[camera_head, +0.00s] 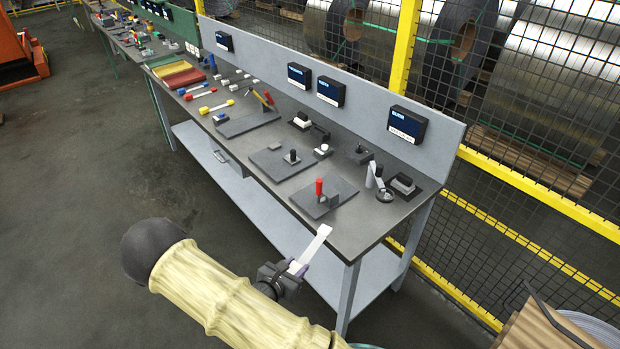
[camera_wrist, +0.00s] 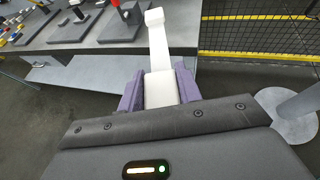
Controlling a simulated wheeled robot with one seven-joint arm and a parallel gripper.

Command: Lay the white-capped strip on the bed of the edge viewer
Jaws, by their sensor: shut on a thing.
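My gripper (camera_head: 291,272) is shut on the white-capped strip (camera_head: 313,245), which sticks out beyond the jaws towards the bench. In the wrist view the strip (camera_wrist: 158,50) is pinched between the purple fingers of my gripper (camera_wrist: 159,88), with a white block-like cap at its far end. The held strip is in the air at the near right front edge of the bench. No label clearly marks the edge viewer; a small device with a pale upright and round part (camera_head: 378,180) stands at the bench's right end and may be it.
The grey bench (camera_head: 345,232) carries a plate with a red-handled fixture (camera_head: 319,188) and a plate with a black knob (camera_head: 291,157). Strips with yellow caps (camera_head: 217,107) and other colours lie farther left. Dark displays (camera_head: 407,124) line the back panel. Yellow-framed mesh fencing stands behind.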

